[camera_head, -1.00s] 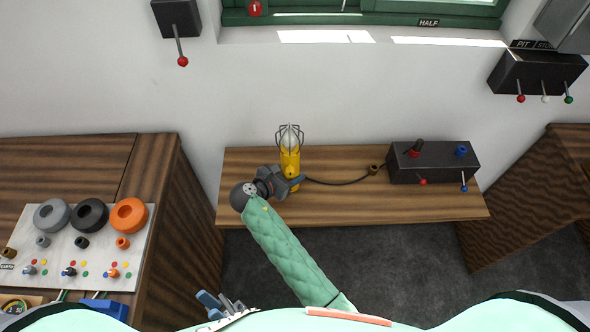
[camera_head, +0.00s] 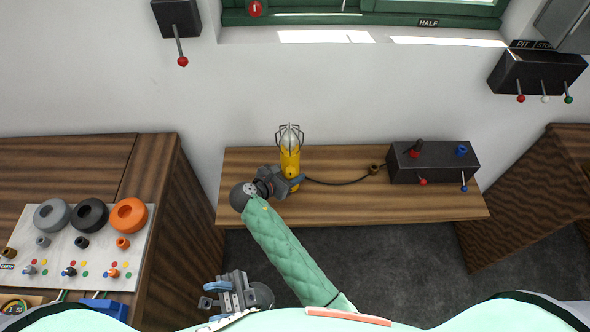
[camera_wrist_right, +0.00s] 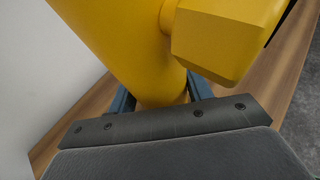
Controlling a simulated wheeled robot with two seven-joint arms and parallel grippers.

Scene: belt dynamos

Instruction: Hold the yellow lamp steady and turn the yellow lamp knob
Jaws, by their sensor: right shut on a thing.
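The yellow lamp (camera_head: 289,158) stands upright on the wooden wall bench, with a clear bulb in a wire cage on top. My right gripper (camera_head: 291,182) is shut around its lower body. In the right wrist view the yellow lamp body (camera_wrist_right: 120,45) passes down between my fingers (camera_wrist_right: 160,98). A faceted yellow part (camera_wrist_right: 225,38) sticks out from its side above the fingers; I cannot tell whether it is the knob. My left gripper (camera_head: 212,294) is open and empty, low in the head view, well apart from the lamp and nearer my body.
A cable runs from the lamp to a small brass piece (camera_head: 373,168) beside a dark switch box (camera_head: 433,163). A bench at left holds a panel (camera_head: 62,275) with grey, black and orange rings. The bench top right of the lamp's front is clear.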

